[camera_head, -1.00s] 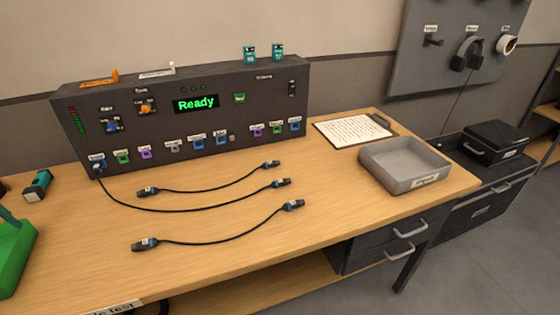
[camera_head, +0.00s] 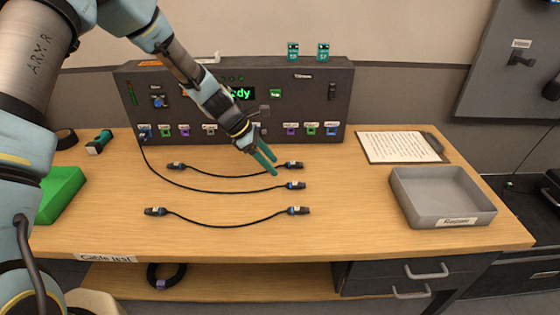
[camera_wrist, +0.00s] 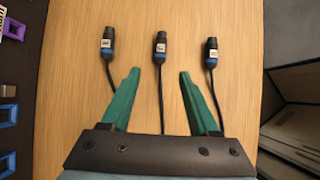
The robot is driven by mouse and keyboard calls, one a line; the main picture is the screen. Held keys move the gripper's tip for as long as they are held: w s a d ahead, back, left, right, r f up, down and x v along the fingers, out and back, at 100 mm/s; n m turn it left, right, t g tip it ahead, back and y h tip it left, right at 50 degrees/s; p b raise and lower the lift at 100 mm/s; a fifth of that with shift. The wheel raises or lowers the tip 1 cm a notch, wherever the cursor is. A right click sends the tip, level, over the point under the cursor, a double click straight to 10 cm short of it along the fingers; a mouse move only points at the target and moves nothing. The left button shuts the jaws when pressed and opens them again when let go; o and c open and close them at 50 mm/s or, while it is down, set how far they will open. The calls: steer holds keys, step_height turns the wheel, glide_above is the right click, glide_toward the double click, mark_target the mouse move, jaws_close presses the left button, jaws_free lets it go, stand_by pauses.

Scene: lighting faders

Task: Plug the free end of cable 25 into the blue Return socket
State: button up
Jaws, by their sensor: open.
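Three black cables with blue-banded plugs lie on the wooden table. The middle cable (camera_head: 200,190) runs from the panel's far-left socket to a free plug (camera_head: 296,185); this plug also shows in the wrist view (camera_wrist: 160,46). The upper cable's right plug (camera_head: 293,166) and the lower cable's right plug (camera_head: 299,210) lie either side. Plug tags are too small to read, so I cannot tell which is cable 25. My gripper (camera_head: 273,164) is open and empty above the plugs, its fingers (camera_wrist: 159,72) straddling the middle cable in the wrist view.
The dark panel (camera_head: 325,95) stands at the back, its display partly hidden by my arm. A grey tray (camera_head: 440,215) and a clipboard (camera_head: 402,147) lie on the right. A green block (camera_head: 62,192) and a small torch-like tool (camera_head: 99,143) are at left. The front table is clear.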

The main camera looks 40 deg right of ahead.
mark_target(287, 183)
steer(key=shift+b+x, duration=2.4)
steer(key=shift+x, duration=2.05)
jaws_close()
steer(key=shift+r, duration=0.2)
steer(key=shift+s+r+p, duration=0.1)
steer(key=shift+r+p, duration=1.85)
steer(key=shift+r, duration=0.45)
